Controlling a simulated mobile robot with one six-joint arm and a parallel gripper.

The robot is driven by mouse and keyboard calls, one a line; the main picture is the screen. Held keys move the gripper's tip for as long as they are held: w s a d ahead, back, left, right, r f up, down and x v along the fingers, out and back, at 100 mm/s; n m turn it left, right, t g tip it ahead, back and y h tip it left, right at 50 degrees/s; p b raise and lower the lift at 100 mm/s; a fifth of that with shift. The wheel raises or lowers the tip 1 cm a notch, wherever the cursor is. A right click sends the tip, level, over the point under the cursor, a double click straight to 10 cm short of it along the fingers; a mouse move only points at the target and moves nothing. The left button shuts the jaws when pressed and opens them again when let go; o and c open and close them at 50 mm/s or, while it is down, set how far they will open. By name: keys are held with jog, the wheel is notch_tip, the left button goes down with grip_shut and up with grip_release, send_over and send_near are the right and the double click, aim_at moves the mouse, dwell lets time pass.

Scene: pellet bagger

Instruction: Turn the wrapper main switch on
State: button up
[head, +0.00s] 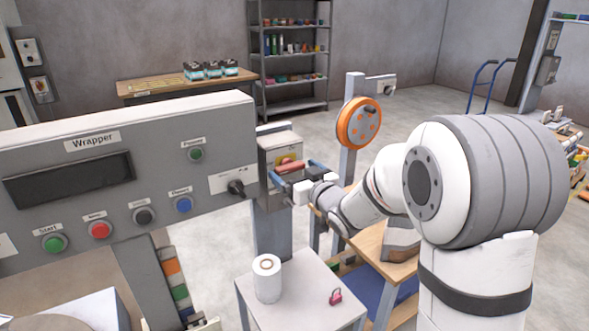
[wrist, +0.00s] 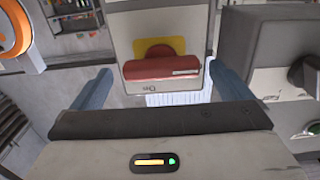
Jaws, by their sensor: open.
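A red switch handle (wrist: 160,68) on a yellow plate (wrist: 152,47) sits on the front of a pale grey box. The handle lies crosswise in the wrist view. In the head view the red handle (head: 290,166) shows on the box (head: 280,143) just right of the panel labelled Wrapper (head: 125,165). My gripper (head: 297,174) is open in front of the box. In the wrist view its blue fingers (wrist: 159,72) stand on either side of the handle, with a gap at both sides. I cannot tell whether the fingertips reach its depth.
A black rotary knob (head: 236,188) sticks out from the Wrapper panel's right end, close to my gripper. An orange wheel (head: 359,123) on a post stands to the right. Below is a small table (head: 298,290) with a white roll (head: 267,279) and a pink padlock (head: 336,297).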

jog(key=shift+w+a, duration=0.35)
jog(key=shift+w, duration=0.1)
jog(key=shift+d, duration=0.1)
jog(key=c, duration=1)
